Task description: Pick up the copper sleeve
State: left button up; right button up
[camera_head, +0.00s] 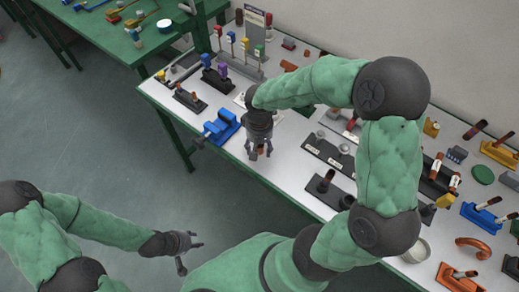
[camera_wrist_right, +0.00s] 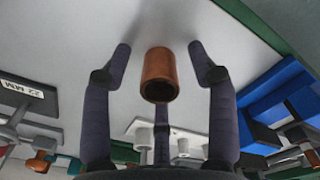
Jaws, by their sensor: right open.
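The copper sleeve (camera_wrist_right: 160,72) is a short brown-orange tube. In the right wrist view it stands out between the spread dark fingers of my right gripper (camera_wrist_right: 165,68), with a gap on each side. In the head view the sleeve (camera_head: 261,152) is a small brown patch, partly hidden by the fingers of my right gripper (camera_head: 259,153), which is over the white tabletop near its front edge. My left gripper (camera_head: 190,254) is off the table over the floor, its fingers apart and empty.
A blue vise (camera_head: 221,127) stands just left of my right gripper. A dark fitting rack (camera_head: 328,153) is to its right. The white table (camera_head: 290,180) holds many tools and fittings. A green table (camera_head: 110,45) with tools is at the back left.

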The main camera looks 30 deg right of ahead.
jog(key=c, duration=1.1)
jog(key=shift+o, duration=0.2)
jog(key=shift+r, duration=0.1)
